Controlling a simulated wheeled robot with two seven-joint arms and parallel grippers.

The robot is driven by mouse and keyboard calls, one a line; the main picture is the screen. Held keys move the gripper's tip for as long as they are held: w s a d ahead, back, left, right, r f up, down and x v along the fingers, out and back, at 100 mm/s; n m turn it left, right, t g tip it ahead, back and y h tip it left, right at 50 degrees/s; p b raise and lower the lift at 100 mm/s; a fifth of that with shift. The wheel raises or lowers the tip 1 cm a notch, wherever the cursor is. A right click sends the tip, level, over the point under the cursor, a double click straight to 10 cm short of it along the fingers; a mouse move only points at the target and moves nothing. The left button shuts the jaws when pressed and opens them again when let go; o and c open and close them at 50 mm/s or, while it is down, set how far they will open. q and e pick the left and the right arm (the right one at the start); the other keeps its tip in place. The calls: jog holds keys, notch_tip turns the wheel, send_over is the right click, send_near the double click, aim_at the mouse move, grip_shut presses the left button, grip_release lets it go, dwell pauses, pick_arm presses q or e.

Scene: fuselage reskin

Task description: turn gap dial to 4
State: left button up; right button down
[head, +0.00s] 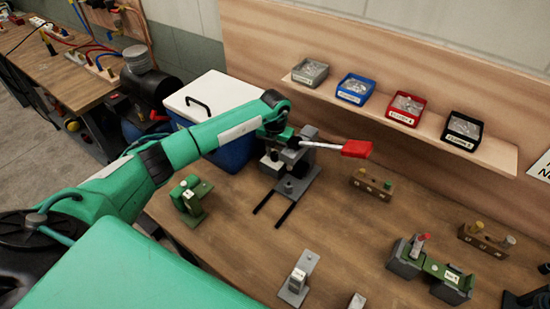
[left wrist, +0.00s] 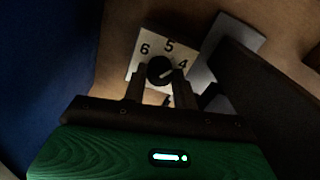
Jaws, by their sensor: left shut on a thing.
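The gap dial is a black knob (left wrist: 160,70) on a pale plate (left wrist: 144,47) marked 6, 5 and 4, seen in the left wrist view. The white line on the knob points right and slightly up, towards the 4. My left gripper (left wrist: 157,78) is shut on the knob, one finger on each side. In the head view my left gripper (head: 277,137) is at the grey bench machine (head: 293,158), which has a red-handled lever (head: 355,148). There the arm and gripper hide the dial. My right gripper is not in view.
A blue cooler with a white lid (head: 212,95) stands close behind my left arm. A green device (head: 191,197) is on the bench nearer me. A shelf behind holds several small bins (head: 405,108). Blocks and fixtures (head: 430,270) stand at right; bare wood lies between.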

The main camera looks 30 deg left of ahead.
aim_at(275, 154)
pick_arm(q)
jog(key=m+b, duration=0.3)
jog(key=shift+a+f, duration=0.1)
jog(key=shift+f, duration=0.05)
jog(key=shift+r+m+b, duration=0.2)
jog(key=shift+m+b, duration=1)
jog(key=o, duration=1)
jog(key=shift+w+r+b, duration=0.1)
jog(key=shift+r+b, duration=0.2)
jog(key=shift+r, duration=0.25)
notch_tip(275, 154, up, 13)
jog(key=b, duration=0.3)
jog(key=shift+f, duration=0.15)
